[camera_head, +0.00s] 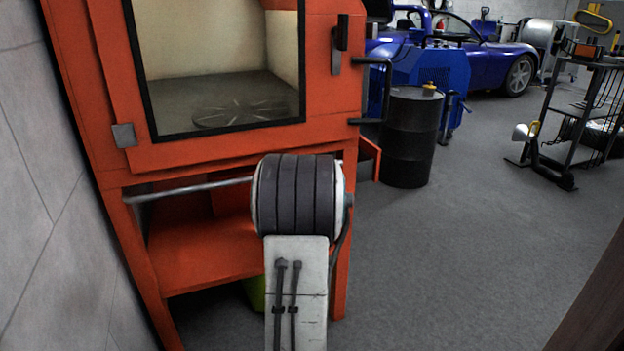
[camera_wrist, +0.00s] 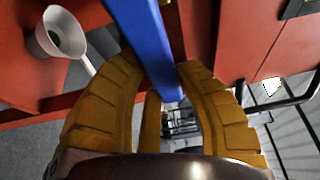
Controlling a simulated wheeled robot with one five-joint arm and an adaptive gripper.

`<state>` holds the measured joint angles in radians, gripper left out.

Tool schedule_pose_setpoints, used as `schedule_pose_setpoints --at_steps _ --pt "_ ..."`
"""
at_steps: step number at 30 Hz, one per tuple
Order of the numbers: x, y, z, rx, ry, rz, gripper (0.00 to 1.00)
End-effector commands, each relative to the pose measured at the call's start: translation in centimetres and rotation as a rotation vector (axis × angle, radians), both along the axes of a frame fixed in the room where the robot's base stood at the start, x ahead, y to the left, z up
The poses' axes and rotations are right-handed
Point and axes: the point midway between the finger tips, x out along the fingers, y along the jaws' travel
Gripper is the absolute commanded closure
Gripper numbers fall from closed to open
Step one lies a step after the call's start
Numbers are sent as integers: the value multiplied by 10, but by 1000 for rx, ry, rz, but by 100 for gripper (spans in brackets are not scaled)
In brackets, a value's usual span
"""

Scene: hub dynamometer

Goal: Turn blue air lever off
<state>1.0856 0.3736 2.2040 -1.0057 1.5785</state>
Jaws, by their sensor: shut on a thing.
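In the wrist view, the blue air lever (camera_wrist: 145,40) is a long flat blue bar that runs from the top edge down between my fingers. My gripper (camera_wrist: 158,75) has two ridged yellow fingers, one on each side of the lever, and is shut on it. The lever's lower end shows between the fingers. In the head view, my arm reaches toward the orange cabinet (camera_head: 235,149), and my gripper and the lever are hidden there.
A pale funnel-shaped part (camera_wrist: 65,32) is left of my fingers, and a black bar handle (camera_wrist: 296,101) is to the right. A black drum (camera_head: 410,135) stands right of the cabinet. A cart (camera_head: 575,110) is farther right. The grey floor (camera_head: 470,250) between is clear.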

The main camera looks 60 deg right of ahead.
Motion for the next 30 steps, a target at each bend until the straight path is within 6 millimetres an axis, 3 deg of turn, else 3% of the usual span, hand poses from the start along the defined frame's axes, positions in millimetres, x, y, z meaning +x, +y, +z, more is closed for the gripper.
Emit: schedule_pose_setpoints --at_steps 18,19,28,30 --pt "1 2 -14 107 -79 0 100" --pt "1 2 -14 107 -79 0 68" --pt "1 2 -13 104 -81 0 42" --pt "1 1 -12 104 -81 0 42"
